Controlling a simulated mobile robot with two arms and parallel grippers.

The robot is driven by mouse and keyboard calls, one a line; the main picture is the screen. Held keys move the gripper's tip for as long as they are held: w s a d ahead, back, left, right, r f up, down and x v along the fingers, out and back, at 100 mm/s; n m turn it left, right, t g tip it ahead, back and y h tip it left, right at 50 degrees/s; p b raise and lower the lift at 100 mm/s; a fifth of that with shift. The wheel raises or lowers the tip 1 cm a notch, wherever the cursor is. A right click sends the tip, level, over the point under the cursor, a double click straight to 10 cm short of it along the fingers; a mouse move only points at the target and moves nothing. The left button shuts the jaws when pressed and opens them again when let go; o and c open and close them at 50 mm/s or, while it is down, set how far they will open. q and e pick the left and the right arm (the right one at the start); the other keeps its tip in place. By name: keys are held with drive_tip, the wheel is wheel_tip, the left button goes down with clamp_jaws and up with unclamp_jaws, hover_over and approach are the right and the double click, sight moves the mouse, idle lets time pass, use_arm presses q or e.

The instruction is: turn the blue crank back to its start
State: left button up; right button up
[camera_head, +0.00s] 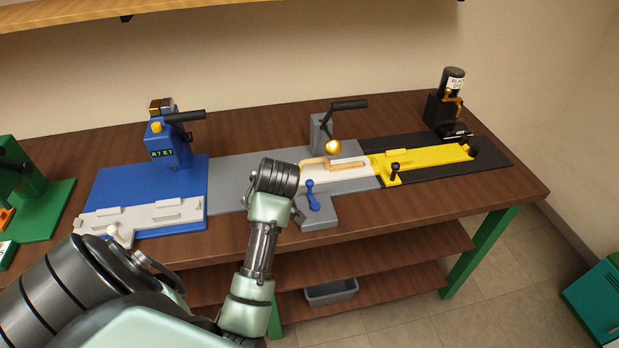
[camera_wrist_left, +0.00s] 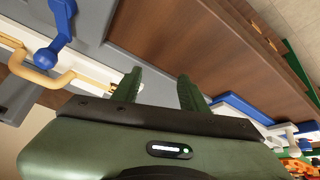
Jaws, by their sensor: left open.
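The blue crank (camera_head: 313,196) is on the front of the grey fixture plate (camera_head: 322,213), standing nearly upright in the head view. In the left wrist view the blue crank (camera_wrist_left: 60,28) is at the upper left, its round end toward the tan handle (camera_wrist_left: 40,78). My left gripper (camera_wrist_left: 160,90) is open and empty, with its two green fingers over the grey plate and brown table, to the right of the crank and apart from it. In the head view my left wrist hides the gripper. My right gripper is not in view.
A white piece with a tan handle (camera_head: 318,163) lies on the grey fixture, beside a yellow slide (camera_head: 430,160). A grey post with a black lever (camera_head: 348,104) stands behind. The blue station (camera_head: 174,145) is at left. Bare table (camera_head: 440,200) lies front right.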

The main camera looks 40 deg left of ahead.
use_arm(q)
drive_tip(key=w+a+r+n+g+h, duration=0.1)
drive_tip(key=w+a+r+n+g, duration=0.2)
drive_tip(key=n, duration=0.4)
wheel_tip(320, 180, up, 7)
drive_tip(key=n+h, duration=0.5)
drive_tip(key=n, duration=0.4)
hover_over(310, 181)
drive_tip(key=shift+a+f, duration=0.15)
drive_tip(key=shift+n, duration=0.3)
wheel_tip(310, 181, down, 8)
drive_tip(key=shift+r+p, duration=0.2)
drive_tip(key=shift+p, duration=0.75)
clamp_jaws()
